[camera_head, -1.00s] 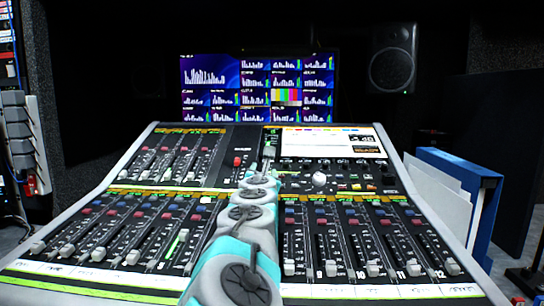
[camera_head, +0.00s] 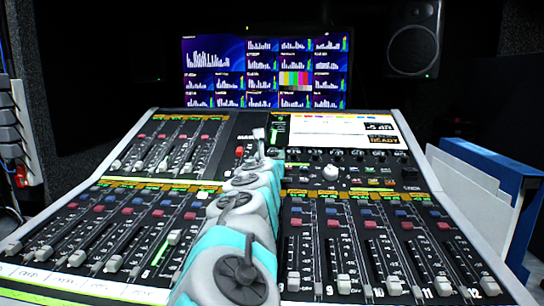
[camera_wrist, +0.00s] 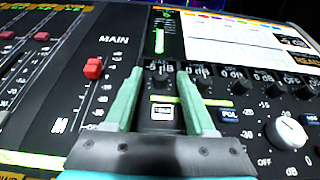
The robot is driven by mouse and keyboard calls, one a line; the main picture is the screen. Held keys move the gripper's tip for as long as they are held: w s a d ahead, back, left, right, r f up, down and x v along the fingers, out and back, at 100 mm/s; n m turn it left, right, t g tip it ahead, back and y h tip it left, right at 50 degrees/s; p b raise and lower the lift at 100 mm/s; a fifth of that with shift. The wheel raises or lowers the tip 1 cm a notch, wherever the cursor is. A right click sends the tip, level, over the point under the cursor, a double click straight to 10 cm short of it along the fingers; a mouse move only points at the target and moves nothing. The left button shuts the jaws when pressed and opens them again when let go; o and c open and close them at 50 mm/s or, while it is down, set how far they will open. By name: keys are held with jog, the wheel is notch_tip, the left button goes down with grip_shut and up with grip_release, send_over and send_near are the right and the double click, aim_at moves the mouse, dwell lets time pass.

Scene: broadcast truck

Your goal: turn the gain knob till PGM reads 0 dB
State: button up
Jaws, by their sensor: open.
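My gripper (camera_wrist: 160,72) is open, with its two green fingers apart above the console face in the wrist view. A small dark knob (camera_wrist: 161,80), one of a row of small knobs, shows between the fingers. I cannot tell whether anything touches it. A larger white knob (camera_wrist: 287,132) is right of the fingers, with a dB scale around it; it also shows in the head view (camera_head: 331,172). I cannot read which knob is the gain knob. The display (camera_head: 330,128) has a dark readout (camera_head: 381,127) in dB at its right; its figure is blurred, with READY below.
A red fader cap (camera_wrist: 93,68) marked MAIN is left of my fingers. A lit white button (camera_wrist: 162,111) lies below the small knob. Fader banks (camera_head: 110,235) fill the console on both sides. A blue binder (camera_head: 500,170) stands at the right, monitors (camera_head: 265,72) behind.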

jog(key=shift+c, duration=0.2)
grip_shut()
dwell(0.3)
